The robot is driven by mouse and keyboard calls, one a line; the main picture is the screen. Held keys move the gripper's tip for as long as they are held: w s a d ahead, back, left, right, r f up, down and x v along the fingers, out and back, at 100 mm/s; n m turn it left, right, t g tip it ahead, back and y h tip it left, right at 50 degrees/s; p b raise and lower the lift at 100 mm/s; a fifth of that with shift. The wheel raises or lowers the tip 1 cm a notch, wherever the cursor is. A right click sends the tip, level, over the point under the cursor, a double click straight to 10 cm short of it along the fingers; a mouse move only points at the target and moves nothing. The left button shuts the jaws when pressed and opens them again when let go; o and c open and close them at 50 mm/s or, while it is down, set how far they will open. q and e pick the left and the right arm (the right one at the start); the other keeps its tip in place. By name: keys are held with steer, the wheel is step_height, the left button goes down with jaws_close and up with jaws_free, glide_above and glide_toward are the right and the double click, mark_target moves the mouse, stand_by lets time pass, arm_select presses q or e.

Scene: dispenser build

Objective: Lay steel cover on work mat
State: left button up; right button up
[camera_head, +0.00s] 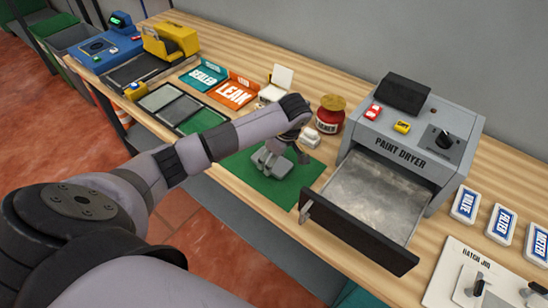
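My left gripper (284,153) points down over the mat right at this piece, with a dark finger on the right side. The wrist and hand hide much of the contact, so I cannot tell whether the fingers are closed on it. My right gripper is out of view.
The paint dryer (415,150) has its drawer (372,195) pulled out and empty, right of the mat. A red jar (329,120) and small white block (310,137) stand behind the mat. Teal and orange trays (236,92) lie farther left. A hatch jig (460,275) is front right.

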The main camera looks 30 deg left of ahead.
mark_target(282, 167)
arm_select(q)
steer(key=shift+o, duration=1.4)
steer(key=shift+r, duration=0.1)
steer(key=shift+r, duration=0.2)
steer(key=v, duration=1.1)
steer(key=shift+r+b, duration=0.35)
steer(key=shift+b, duration=0.1)
